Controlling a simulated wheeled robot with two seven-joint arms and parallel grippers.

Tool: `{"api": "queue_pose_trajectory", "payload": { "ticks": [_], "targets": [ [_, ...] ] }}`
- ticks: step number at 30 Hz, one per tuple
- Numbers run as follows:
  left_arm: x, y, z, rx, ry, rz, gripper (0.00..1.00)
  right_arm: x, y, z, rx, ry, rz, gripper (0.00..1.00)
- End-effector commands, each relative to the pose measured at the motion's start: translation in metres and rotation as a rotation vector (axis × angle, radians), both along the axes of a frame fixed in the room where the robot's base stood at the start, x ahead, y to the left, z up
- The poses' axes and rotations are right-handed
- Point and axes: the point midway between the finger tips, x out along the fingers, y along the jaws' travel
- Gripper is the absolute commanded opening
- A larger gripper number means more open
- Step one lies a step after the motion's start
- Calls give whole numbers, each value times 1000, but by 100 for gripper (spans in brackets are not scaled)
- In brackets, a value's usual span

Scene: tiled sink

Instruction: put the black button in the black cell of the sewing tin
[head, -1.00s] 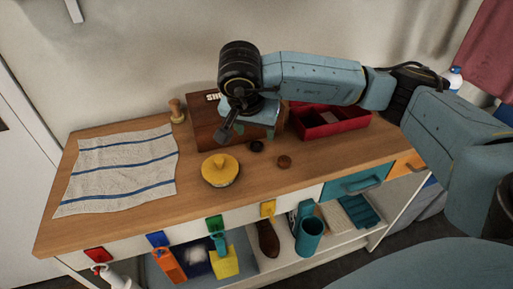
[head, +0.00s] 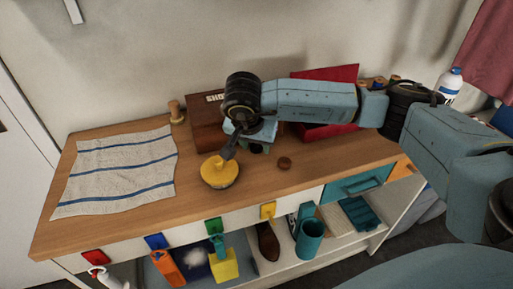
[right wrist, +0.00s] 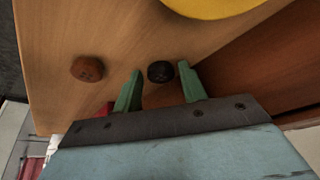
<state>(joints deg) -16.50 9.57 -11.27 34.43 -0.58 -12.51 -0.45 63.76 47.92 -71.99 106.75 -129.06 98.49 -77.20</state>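The black button (right wrist: 161,71) lies flat on the wooden counter. In the right wrist view it sits between the tips of my right gripper's green fingers (right wrist: 160,82), with a gap on either side. That gripper is open and empty. In the head view my right gripper (head: 259,148) points down low over the counter, and it mostly hides the button. The red sewing tin (head: 312,134) stands behind my right forearm, its raised red lid (head: 330,73) showing above. Its cells are hidden by the arm. My left gripper is out of view.
A brown button (head: 284,163) lies right of the gripper. A yellow knobbed lid (head: 219,174) is to its left. A brown box (head: 205,128) and a wooden stamp (head: 177,112) stand at the back. A striped towel (head: 115,170) covers the left. The front right counter is clear.

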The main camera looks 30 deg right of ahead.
Motion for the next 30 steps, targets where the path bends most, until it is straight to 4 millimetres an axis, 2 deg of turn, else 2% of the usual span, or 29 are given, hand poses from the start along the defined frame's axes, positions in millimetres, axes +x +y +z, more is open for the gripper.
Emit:
{"api": "queue_pose_trajectory", "payload": {
  "ticks": [1,8,15,20,26,30],
  "targets": [
    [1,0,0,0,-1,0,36,0,0,0,0,0,0,35],
    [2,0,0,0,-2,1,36,0,0,0,0,0,0,5],
    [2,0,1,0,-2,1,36,0,0,1,0,0,0,4],
    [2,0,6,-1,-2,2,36,0,0,10,1,-1,0,4],
    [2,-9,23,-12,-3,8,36,0,0,37,-1,-2,-1,4],
    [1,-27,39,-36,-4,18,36,0,0,64,1,-2,0,4]
  ]
}}
